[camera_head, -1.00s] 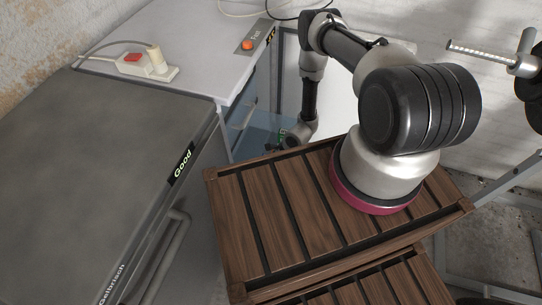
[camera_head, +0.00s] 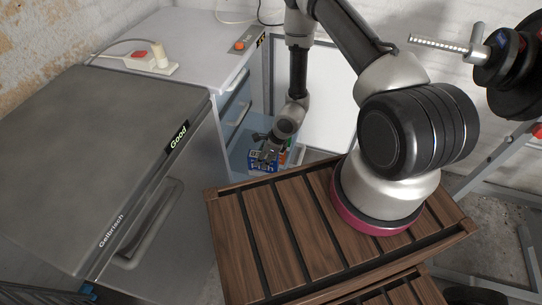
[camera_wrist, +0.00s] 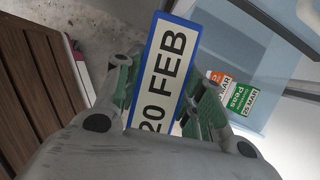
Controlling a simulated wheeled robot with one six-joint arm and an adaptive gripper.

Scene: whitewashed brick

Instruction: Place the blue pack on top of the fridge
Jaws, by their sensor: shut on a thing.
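The blue pack (camera_head: 261,161) is in my gripper (camera_head: 266,150), above the open blue drawer beside the fridge. In the wrist view the pack (camera_wrist: 164,77) shows a white face with "20 FEB" and a blue border, between the two green-padded fingers of my gripper (camera_wrist: 158,92). My gripper is shut on it. The fridge is the grey unit labelled Gelbrisch at the left; its flat top (camera_head: 100,140) is bare, and a "Good" label sits at its front edge.
A green peas pack (camera_wrist: 240,104) and an orange-and-white pack (camera_wrist: 218,78) lie in the drawer (camera_head: 238,150). A power strip (camera_head: 140,62) lies behind the fridge top. A wooden slatted crate (camera_head: 290,240) stands under my arm. A weight rack (camera_head: 500,70) stands at the right.

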